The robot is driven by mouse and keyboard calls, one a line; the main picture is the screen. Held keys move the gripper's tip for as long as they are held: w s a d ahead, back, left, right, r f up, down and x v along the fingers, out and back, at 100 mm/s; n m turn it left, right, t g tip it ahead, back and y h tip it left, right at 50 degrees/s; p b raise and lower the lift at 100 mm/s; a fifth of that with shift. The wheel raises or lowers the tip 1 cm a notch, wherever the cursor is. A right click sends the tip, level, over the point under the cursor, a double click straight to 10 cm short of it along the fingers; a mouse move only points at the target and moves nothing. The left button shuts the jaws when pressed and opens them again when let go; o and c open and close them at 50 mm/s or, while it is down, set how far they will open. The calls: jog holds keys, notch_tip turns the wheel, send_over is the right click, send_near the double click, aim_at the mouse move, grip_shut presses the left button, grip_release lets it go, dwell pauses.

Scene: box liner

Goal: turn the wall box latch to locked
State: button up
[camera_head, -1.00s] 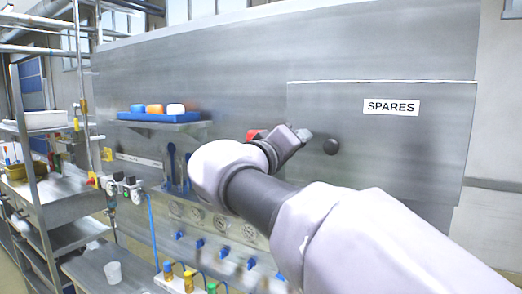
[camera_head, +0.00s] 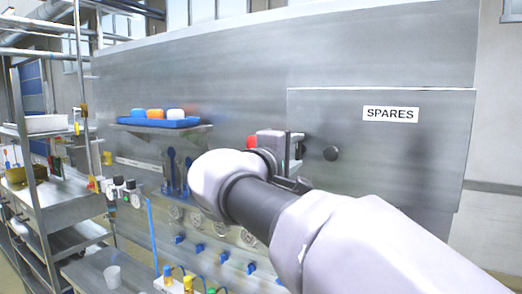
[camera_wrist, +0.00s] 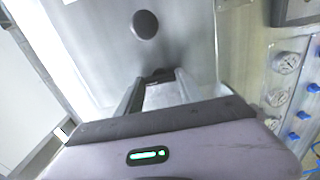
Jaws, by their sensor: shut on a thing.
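The wall box is a grey metal panel labelled SPARES (camera_head: 390,114), with a round black knob (camera_head: 331,153) on its left part. The knob also shows above the fingers in the wrist view (camera_wrist: 145,25). My gripper (camera_head: 297,143) is at the box's left edge, left of the knob and apart from it. In the wrist view my gripper (camera_wrist: 158,80) is shut on a small dark piece, apparently the latch (camera_wrist: 158,75). Most of the latch is hidden by the fingers, so its exact angle cannot be told. A red patch (camera_head: 251,141) shows just left of the gripper.
A blue tray (camera_head: 160,122) with orange and white items sits on a wall shelf at left. Gauges (camera_wrist: 286,63) and blue valves (camera_wrist: 293,136) are below and beside the box. A metal rack (camera_head: 40,170) stands far left.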

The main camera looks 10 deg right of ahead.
dwell(0.4)
jog(key=o, duration=1.4)
jog(key=v, duration=1.7)
jog(key=shift+s+a, duration=0.1)
jog(key=shift+s, duration=0.05)
